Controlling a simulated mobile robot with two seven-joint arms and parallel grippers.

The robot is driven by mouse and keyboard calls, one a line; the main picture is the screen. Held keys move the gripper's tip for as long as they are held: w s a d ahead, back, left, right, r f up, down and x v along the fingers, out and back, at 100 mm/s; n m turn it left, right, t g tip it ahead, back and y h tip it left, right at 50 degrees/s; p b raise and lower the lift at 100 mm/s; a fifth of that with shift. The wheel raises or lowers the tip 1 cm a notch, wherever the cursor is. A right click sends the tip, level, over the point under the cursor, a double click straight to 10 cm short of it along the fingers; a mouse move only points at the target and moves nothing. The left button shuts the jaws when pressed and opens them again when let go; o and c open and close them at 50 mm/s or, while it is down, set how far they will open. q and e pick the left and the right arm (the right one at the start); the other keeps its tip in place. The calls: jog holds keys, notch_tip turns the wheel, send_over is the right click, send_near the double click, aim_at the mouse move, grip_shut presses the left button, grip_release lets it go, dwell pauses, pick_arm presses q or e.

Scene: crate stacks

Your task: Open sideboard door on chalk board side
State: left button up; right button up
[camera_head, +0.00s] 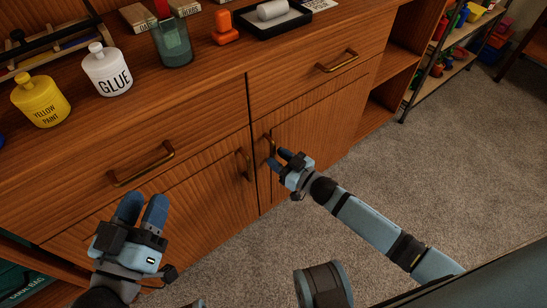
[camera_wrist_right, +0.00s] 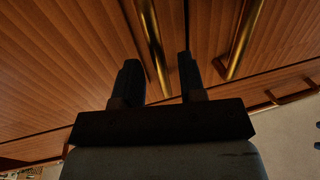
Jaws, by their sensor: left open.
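The wooden sideboard (camera_head: 205,120) has two lower doors, a left door (camera_head: 195,205) and a right door (camera_head: 310,125), both shut. The left door's brass handle (camera_head: 248,165) and the right door's brass handle (camera_head: 271,146) stand upright near the seam between them. My right gripper (camera_head: 278,158) is at the right door's handle. In the right wrist view, my right gripper's fingers (camera_wrist_right: 158,80) are apart, with a brass handle (camera_wrist_right: 155,45) between them, nearer the left finger. Firm contact cannot be told. My left gripper (camera_head: 141,208) is open and empty before the left door. No chalk board shows.
Above the doors are drawers with brass handles (camera_head: 142,164) (camera_head: 337,61). Open grey carpet (camera_head: 400,175) lies in front. A toy shelf (camera_head: 455,45) stands at the right.

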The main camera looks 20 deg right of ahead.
jog(key=shift+x, duration=1)
grip_shut()
jog(key=shift+s, duration=0.1)
